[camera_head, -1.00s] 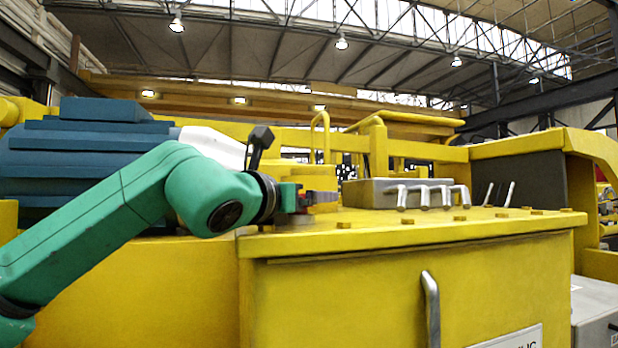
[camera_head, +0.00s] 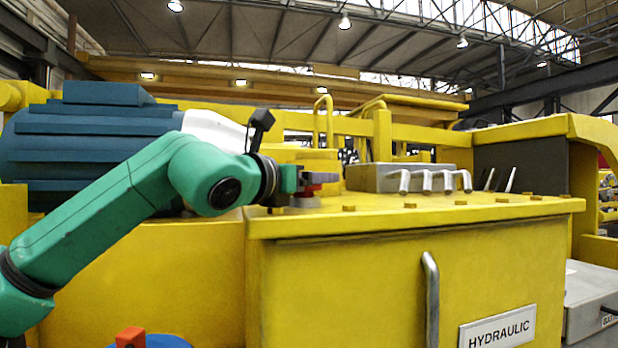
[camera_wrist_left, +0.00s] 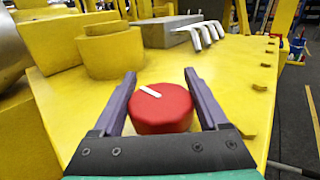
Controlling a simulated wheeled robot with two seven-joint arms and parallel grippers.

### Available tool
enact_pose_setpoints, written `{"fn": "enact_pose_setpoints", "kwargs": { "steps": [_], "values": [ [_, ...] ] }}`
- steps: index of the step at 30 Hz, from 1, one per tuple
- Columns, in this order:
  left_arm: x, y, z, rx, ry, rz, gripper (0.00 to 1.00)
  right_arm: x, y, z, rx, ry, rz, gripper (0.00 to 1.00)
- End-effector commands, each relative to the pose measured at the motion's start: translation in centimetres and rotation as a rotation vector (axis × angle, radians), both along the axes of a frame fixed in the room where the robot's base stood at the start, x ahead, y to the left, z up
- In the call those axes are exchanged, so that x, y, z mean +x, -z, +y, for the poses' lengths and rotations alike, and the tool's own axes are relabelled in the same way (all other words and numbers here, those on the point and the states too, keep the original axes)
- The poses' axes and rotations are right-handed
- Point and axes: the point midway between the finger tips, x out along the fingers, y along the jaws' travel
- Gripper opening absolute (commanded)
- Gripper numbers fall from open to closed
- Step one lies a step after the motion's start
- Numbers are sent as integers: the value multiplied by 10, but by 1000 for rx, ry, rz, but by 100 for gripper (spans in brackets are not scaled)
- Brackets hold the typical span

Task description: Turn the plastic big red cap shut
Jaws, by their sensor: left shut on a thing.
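The big red cap (camera_wrist_left: 163,110) is round, with a white mark on its top. It stands on the yellow top of the hydraulic cabinet. My left gripper (camera_wrist_left: 161,76) has its two purple fingers on either side of the cap and is shut on it. The white mark points up and left in the left wrist view. In the head view my left gripper (camera_head: 318,185) is over the cabinet's near left corner, with a bit of red at its fingers and a grey round base (camera_head: 304,202) below. My right gripper is not in view.
A grey block with several bent levers (camera_head: 435,181) stands to the right of the gripper. A yellow round post (camera_wrist_left: 112,54) is behind left of the cap. A blue ribbed motor (camera_head: 85,150) is at the left. An orange-red block (camera_head: 130,338) shows at the bottom edge.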

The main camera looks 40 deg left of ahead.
Motion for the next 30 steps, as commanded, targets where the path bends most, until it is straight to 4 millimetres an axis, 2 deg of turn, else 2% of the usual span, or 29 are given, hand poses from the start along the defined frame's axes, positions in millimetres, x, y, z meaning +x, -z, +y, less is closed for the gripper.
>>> {"fn": "enact_pose_setpoints", "kwargs": {
  "steps": [8,30],
  "values": [
    [1,1,-4,-8,194,-1,21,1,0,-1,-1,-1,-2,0],
    [-6,4,-25,1,890,11,21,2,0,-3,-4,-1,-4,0]
  ]
}}
